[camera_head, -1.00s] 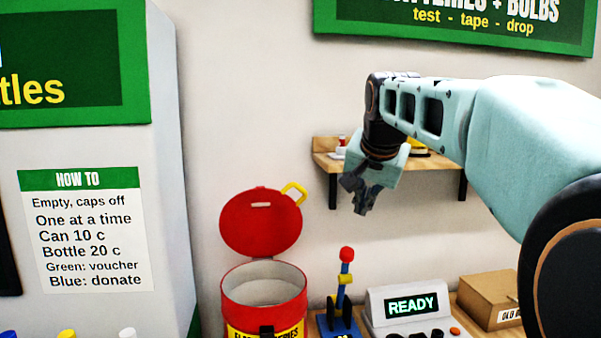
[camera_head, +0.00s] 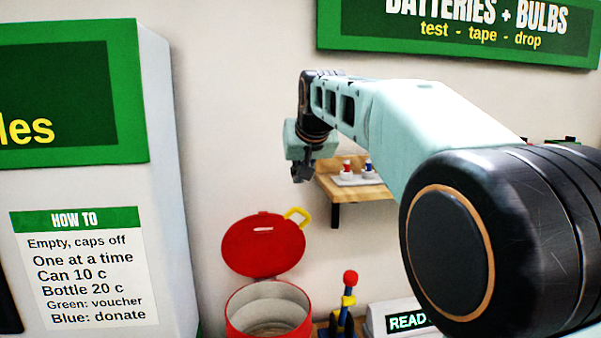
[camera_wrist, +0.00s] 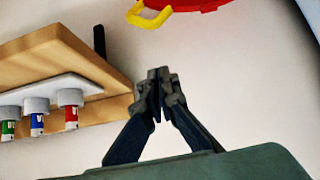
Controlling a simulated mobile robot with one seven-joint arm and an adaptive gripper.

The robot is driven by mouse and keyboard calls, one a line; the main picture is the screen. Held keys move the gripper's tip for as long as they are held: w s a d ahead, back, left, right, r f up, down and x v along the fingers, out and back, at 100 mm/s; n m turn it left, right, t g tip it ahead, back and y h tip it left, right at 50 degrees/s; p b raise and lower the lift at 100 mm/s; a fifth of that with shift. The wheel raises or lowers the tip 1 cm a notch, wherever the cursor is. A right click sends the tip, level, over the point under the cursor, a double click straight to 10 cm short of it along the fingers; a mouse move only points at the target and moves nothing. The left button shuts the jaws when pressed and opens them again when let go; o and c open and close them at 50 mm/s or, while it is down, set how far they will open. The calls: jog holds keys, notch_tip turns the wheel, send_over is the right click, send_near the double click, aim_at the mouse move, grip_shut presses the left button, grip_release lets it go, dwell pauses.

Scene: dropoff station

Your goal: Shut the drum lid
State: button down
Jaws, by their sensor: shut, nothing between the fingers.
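The red drum (camera_head: 268,312) stands at the bottom of the head view, its open top showing a pale inside. Its round red lid (camera_head: 262,247) is raised, tilted back toward the wall, with a yellow handle (camera_head: 297,216) at its upper right edge. My gripper (camera_head: 302,174) is above the lid and handle, apart from both, in front of the wall. In the wrist view my gripper (camera_wrist: 157,75) has its fingers together and empty. The yellow handle (camera_wrist: 150,14) and a bit of the red lid (camera_wrist: 190,4) show at the top edge there.
A wooden shelf (camera_head: 350,188) with small capped bottles is just right of my gripper. A lever with a red knob (camera_head: 350,278) and a READY display (camera_head: 405,320) stand right of the drum. A tall bottle machine (camera_head: 165,200) stands at left.

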jog(key=w+f, duration=0.1)
jog(key=f, duration=0.1)
jog(key=f+p, duration=0.1)
jog(key=f, duration=0.1)
jog(key=w+f, duration=0.1)
jog(key=f, duration=0.1)
jog(key=shift+w+a+p, duration=0.2)
jog(key=shift+w+p, duration=0.1)
jog(key=shift+s+f, duration=0.25)
jog(key=shift+f, duration=0.1)
jog(key=shift+s+d, duration=0.1)
jog(key=shift+s, duration=0.05)
jog(key=shift+s+f+b, duration=0.1)
jog(key=shift+f+b, duration=0.15)
jog(key=shift+b, duration=0.15)
